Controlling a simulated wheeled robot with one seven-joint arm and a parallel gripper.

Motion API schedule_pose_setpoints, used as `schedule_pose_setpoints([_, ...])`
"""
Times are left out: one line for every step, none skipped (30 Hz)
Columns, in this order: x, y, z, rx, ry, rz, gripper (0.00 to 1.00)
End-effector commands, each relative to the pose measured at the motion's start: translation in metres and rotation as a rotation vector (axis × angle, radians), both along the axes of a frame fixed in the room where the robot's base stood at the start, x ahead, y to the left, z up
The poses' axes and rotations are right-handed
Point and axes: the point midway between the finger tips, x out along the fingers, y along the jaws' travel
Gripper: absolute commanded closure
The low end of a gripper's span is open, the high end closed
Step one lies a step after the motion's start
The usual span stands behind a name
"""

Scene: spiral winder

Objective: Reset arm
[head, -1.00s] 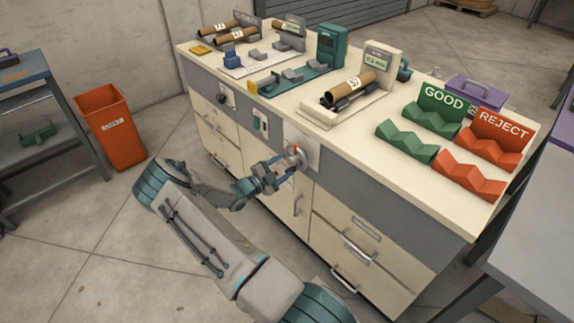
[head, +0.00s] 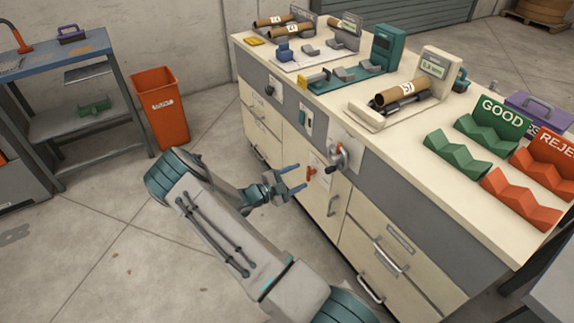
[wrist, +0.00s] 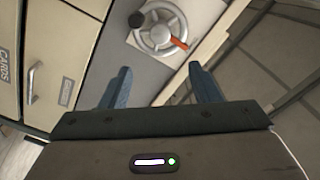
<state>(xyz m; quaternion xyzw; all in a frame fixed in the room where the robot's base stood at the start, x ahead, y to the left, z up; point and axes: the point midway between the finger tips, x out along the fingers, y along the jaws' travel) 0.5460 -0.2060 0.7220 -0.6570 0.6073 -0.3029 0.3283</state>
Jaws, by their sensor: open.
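My gripper (head: 291,181) is open and empty in front of the cabinet, apart from its front panel. In the wrist view the two blue fingers (wrist: 160,88) are spread with nothing between them. A round grey handwheel (wrist: 160,28) with a black knob and a red-orange lever lies beyond the fingertips. In the head view the handwheel (head: 337,160) sits on a pale plate on the cabinet front, up and right of my gripper. My arm reaches in from the bottom of the head view, bent at the elbow.
The workbench (head: 440,115) carries a tube on a scale (head: 400,95), green GOOD racks (head: 458,153) and orange REJECT racks (head: 520,198). Drawer handles stick out below. An orange bin (head: 165,115) and a shelf unit (head: 50,70) stand left. The floor between is clear.

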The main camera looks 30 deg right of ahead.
Motion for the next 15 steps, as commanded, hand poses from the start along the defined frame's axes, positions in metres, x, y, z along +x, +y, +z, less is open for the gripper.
schedule_pose_setpoints([0.000, 0.000, 0.000, 0.000, 0.000, 0.000, 0.44])
schedule_pose_setpoints([0.000, 0.000, 0.000, 0.000, 0.000, 0.000, 0.44])
schedule_pose_setpoints([0.000, 0.000, 0.000, 0.000, 0.000, 0.000, 0.44])
schedule_pose_setpoints([0.000, 0.000, 0.000, 0.000, 0.000, 0.000, 0.44])
schedule_pose_setpoints([0.000, 0.000, 0.000, 0.000, 0.000, 0.000, 0.44])
schedule_pose_setpoints([0.000, 0.000, 0.000, 0.000, 0.000, 0.000, 0.44])
schedule_pose_setpoints([0.000, 0.000, 0.000, 0.000, 0.000, 0.000, 0.44])
schedule_pose_setpoints([0.000, 0.000, 0.000, 0.000, 0.000, 0.000, 0.44])
schedule_pose_setpoints([-0.002, 0.000, 0.005, 0.015, -0.032, -0.014, 0.44])
schedule_pose_setpoints([-0.004, 0.000, 0.009, 0.030, -0.067, -0.030, 0.44])
schedule_pose_setpoints([-0.007, 0.000, 0.013, 0.049, -0.107, -0.050, 0.44])
schedule_pose_setpoints([-0.011, 0.001, 0.020, 0.077, -0.175, -0.081, 0.44])
schedule_pose_setpoints([-0.015, 0.002, 0.026, 0.101, -0.234, -0.109, 0.44])
schedule_pose_setpoints([-0.019, 0.004, 0.031, 0.126, -0.295, -0.139, 0.44])
schedule_pose_setpoints([-0.025, 0.005, 0.039, 0.159, -0.384, -0.183, 0.44])
